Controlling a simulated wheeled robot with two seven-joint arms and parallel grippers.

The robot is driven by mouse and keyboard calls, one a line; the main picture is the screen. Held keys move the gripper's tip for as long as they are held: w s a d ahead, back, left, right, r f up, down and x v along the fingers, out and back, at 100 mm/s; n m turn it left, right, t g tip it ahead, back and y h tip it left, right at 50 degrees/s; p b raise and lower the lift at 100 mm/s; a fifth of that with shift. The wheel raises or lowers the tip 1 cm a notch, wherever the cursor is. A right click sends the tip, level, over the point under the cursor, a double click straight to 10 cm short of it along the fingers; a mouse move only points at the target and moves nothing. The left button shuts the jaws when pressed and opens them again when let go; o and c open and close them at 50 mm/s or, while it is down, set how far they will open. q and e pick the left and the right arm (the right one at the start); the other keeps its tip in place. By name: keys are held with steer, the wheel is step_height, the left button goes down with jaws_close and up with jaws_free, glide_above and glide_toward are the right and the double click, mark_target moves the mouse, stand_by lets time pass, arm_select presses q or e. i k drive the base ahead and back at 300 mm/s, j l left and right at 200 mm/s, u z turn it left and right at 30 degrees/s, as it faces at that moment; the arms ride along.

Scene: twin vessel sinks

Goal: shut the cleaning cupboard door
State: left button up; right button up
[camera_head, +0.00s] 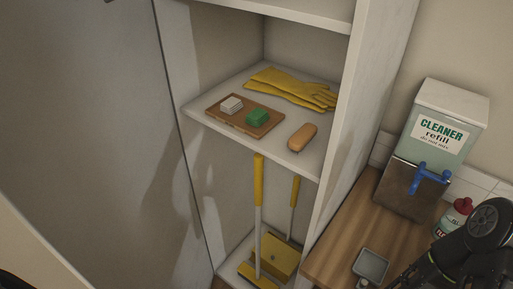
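The cleaning cupboard (350,110) stands open in the head view, with its shelves in plain sight. A large grey panel (85,130), which looks like its door, stands swung out on the left, with a dark gap along the edge by the cupboard. No gripper touches this panel. My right arm comes in at the lower right; its dark gripper end (425,272) is over the wooden counter, and its fingers are too cut off and cluttered to tell open from shut. My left gripper is not in view; only a dark bit shows in the lower left corner.
The shelf holds yellow gloves (290,88), a board (244,116) with sponges, and a brush (301,137). Yellow-handled tools (258,205) stand below. A cleaner dispenser (432,140), a red-capped bottle (457,212) and a small grey dish (371,265) are on the counter (345,225).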

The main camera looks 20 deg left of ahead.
mark_target(92, 162)
steer(key=k, duration=1)
